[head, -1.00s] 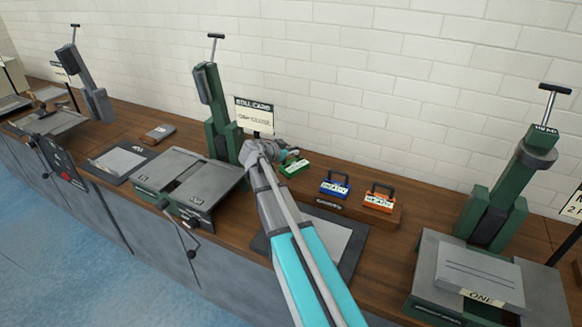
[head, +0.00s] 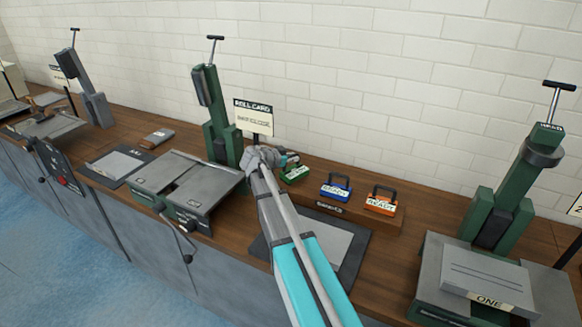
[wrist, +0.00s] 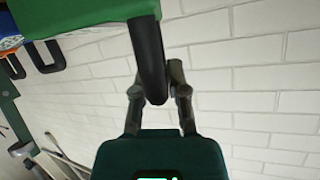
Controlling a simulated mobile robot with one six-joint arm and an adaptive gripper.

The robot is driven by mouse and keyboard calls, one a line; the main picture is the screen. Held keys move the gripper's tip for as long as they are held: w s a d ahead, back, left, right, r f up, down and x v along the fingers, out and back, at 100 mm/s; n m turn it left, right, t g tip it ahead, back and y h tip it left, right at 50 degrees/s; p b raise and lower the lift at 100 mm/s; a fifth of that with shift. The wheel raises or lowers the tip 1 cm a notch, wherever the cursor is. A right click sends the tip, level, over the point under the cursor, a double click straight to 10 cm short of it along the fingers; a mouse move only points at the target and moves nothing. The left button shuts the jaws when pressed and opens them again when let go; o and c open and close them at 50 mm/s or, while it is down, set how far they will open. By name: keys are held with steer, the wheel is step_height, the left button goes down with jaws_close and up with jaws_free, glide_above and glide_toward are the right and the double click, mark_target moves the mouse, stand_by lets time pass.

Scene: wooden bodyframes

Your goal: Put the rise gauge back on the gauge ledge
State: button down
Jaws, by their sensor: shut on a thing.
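A green block gauge (head: 295,174) with a white label is at the left end of the wooden gauge ledge (head: 390,222). My gripper (head: 283,158) is shut on its black handle. In the wrist view, the green block (wrist: 85,15) fills the top left and its handle (wrist: 149,60) passes between my fingers (wrist: 158,95). I cannot tell whether its underside touches the ledge. A blue gauge (head: 335,192) and an orange gauge (head: 381,204) stand upright on the ledge to the right, handles up. The green gauge's label is too small to read.
A green press column (head: 217,125) and a card sign (head: 253,118) stand just left and behind. A grey plate on a dark mat (head: 357,270) lies in front of the ledge. A second press (head: 500,200) stands to the right. The white wall is close behind.

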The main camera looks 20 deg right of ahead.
steer(key=shift+f+b, duration=0.85)
steer(key=shift+f, duration=0.35)
steer(key=c, duration=0.7)
jaws_free()
steer(key=shift+o, duration=0.2)
steer(key=shift+s+a+r, duration=0.1)
steer(key=p+v, duration=0.4)
steer(key=v, duration=0.7)
steer(key=shift+a, duration=0.35)
steer(key=shift+s+r, duration=0.15)
